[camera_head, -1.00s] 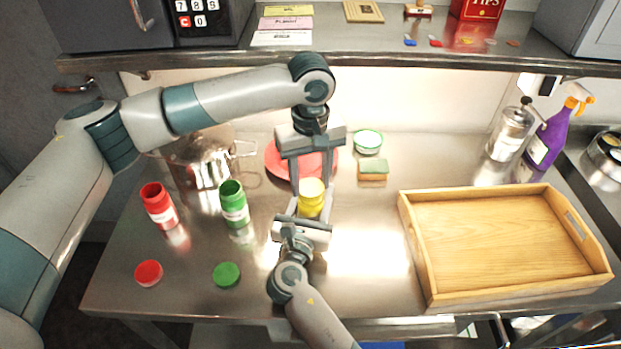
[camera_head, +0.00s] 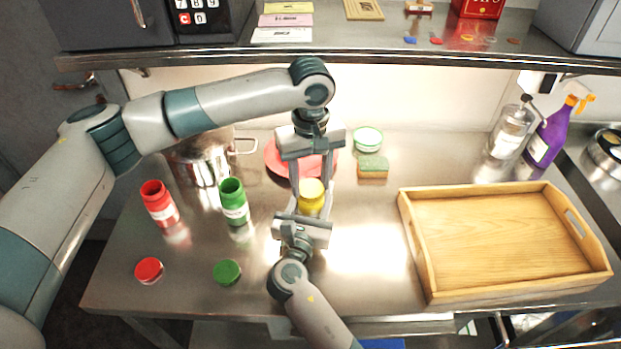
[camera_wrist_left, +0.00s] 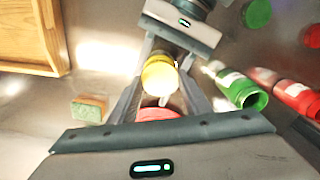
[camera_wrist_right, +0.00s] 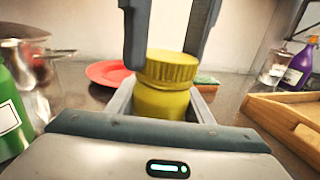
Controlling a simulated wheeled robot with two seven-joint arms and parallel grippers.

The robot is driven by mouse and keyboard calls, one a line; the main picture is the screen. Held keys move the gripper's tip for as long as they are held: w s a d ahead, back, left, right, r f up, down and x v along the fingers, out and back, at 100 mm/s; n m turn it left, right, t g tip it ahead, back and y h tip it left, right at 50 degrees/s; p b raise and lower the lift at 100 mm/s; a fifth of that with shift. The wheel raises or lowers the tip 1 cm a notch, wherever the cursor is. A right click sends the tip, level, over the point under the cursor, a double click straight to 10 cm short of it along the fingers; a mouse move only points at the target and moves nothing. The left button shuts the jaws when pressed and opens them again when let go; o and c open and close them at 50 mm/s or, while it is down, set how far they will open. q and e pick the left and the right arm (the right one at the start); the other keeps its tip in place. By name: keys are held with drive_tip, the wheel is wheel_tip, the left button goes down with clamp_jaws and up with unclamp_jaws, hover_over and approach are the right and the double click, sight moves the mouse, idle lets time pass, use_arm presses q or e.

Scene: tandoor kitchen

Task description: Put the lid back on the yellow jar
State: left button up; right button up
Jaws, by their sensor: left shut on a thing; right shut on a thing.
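The yellow jar (camera_wrist_right: 160,104) stands upright on the steel counter. Its ribbed yellow lid (camera_wrist_right: 167,67) sits on top of it, level, with no clear gap in the right wrist view. My left gripper (camera_head: 312,182) reaches down from above and is shut on the lid, one finger on each side. My right gripper (camera_head: 311,212) comes in low from the front and is shut on the jar's body. The lid also shows from above in the left wrist view (camera_wrist_left: 160,74). The jar's lower part is hidden by the right gripper.
An open green jar (camera_head: 234,202) and an open red jar (camera_head: 159,204) stand to the left. Their green lid (camera_head: 227,272) and red lid (camera_head: 149,270) lie in front. A red plate (camera_head: 279,160) and sponge (camera_head: 373,167) are behind; a wooden tray (camera_head: 420,262) is right.

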clamp_jaws()
use_arm(q)
drive_tip(key=m, duration=1.6)
drive_tip(key=shift+m, duration=0.4)
drive_tip(key=m, duration=1)
drive_tip(key=shift+m, duration=0.3)
drive_tip(key=m, duration=1)
drive_tip(key=shift+f, duration=0.1)
drive_tip(key=m, duration=0.5)
drive_tip(key=shift+m, duration=0.3)
drive_tip(key=o, duration=1.1)
drive_tip(key=shift+c, duration=0.2)
drive_tip(key=shift+s, duration=0.1)
